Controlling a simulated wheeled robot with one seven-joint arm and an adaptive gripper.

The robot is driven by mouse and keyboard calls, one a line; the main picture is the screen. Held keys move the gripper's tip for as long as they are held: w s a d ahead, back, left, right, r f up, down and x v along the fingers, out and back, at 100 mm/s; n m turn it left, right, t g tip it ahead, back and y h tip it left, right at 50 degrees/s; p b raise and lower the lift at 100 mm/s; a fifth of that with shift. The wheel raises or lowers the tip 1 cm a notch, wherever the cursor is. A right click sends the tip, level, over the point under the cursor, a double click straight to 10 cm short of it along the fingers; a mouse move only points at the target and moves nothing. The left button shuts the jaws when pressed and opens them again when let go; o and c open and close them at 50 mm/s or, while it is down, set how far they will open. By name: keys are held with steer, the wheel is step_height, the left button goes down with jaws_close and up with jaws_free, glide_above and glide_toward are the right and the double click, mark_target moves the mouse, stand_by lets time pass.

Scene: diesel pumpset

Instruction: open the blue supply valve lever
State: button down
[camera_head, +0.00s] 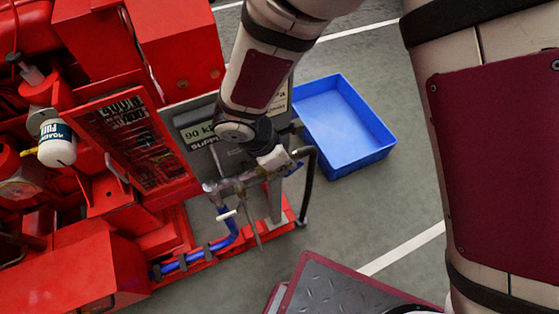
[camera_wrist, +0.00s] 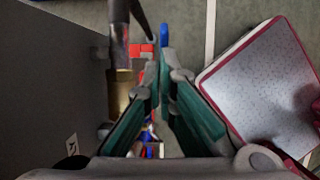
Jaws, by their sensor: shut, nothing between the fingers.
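In the wrist view a narrow blue piece (camera_wrist: 164,35), which looks like the blue lever, stands just past the tips of my gripper (camera_wrist: 163,72). The green-sided fingers are closed together and hold nothing. I cannot tell whether they touch the blue piece. A brass fitting (camera_wrist: 120,88) on a grey pipe (camera_wrist: 119,40) is left of the fingers. In the head view my wrist reaches down beside the grey supply panel (camera_head: 195,130), over the pipework (camera_head: 240,182). The fingertips and lever are hard to separate from the pipes there.
The red pumpset (camera_head: 180,45) fills the left. A black hose (camera_head: 312,190) hangs right of the pipework. A blue tray (camera_head: 340,115) lies on the floor.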

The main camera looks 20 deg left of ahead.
mark_target(298, 165)
steer(key=shift+w+d+f+g+y+p, duration=0.35)
steer(key=shift+w+d+g+y, duration=0.25)
steer(key=shift+g+y, duration=0.3)
steer(key=shift+w+d+f+g+y, duration=0.3)
steer(key=shift+f+g+y, duration=0.2)
steer(key=shift+g, duration=0.3)
steer(key=shift+w+d+f, duration=0.3)
steer(key=shift+w+f, duration=0.15)
steer(key=shift+f, duration=0.1)
